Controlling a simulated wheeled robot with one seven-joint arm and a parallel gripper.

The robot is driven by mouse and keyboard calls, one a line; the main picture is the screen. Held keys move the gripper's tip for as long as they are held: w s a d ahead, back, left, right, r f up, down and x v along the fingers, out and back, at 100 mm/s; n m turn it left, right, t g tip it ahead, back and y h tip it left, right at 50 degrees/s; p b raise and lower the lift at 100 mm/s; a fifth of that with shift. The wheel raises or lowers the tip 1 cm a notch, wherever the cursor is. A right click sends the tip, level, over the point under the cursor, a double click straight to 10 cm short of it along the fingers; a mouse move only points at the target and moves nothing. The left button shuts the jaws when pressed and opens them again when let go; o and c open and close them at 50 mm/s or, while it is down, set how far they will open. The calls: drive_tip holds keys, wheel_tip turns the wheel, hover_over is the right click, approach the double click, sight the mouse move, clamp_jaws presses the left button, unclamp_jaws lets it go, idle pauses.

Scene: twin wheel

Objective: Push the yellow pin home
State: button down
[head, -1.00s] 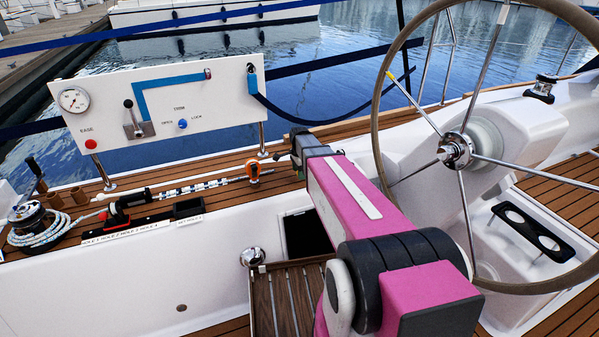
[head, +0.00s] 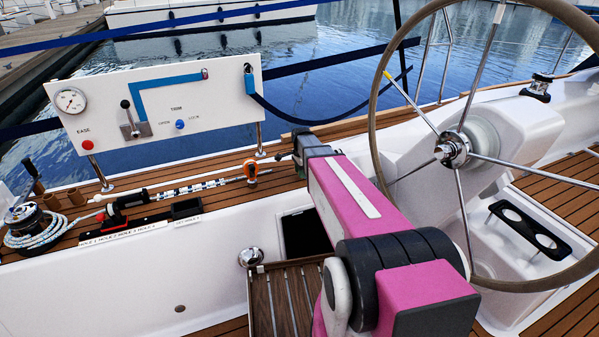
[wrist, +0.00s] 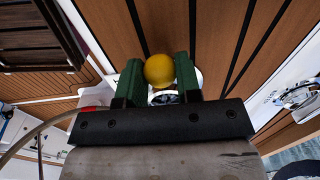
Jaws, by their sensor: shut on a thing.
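The yellow pin shows as a round yellow knob (wrist: 159,71) in the wrist view. It sits between the two green fingers of my gripper (wrist: 158,64), which is shut on it. A bright round metal fitting (wrist: 163,98) shows just below the knob, between the fingers. The shank of the pin is hidden, so I cannot tell how deep it sits. In the head view my own arm covers the pin, and the fingertips are hidden at its far end.
Teak deck (wrist: 222,40) surrounds the gripper. The steering wheel (head: 375,110) stands close on the right of my arm. A white panel (head: 220,105) with a gauge and lever stands at left. A winch (head: 25,214) and rope lie at far left.

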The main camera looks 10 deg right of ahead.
drive_tip(key=c, duration=0.8)
unclamp_jaws()
drive_tip(key=shift+d+f, duration=0.1)
drive_tip(key=shift+d, duration=0.1)
wheel_tip(320, 180, up, 11)
drive_tip(key=shift+f, duration=0.1)
drive_tip(key=s+f+n, duration=0.2)
drive_tip(key=s+n, duration=0.3)
drive_tip(key=s, duration=0.2)
drive_tip(key=s+a+f+n, duration=0.1)
drive_tip(key=s+f+n, duration=0.2)
drive_tip(key=s+n, duration=0.2)
drive_tip(key=s+a+f+n, duration=0.1)
drive_tip(key=s+n, duration=0.4)
drive_tip(key=s, duration=0.6)
drive_tip(key=shift+a+f+n, duration=0.2)
drive_tip(key=shift+f+n, duration=0.2)
drive_tip(key=shift+f, duration=0.45)
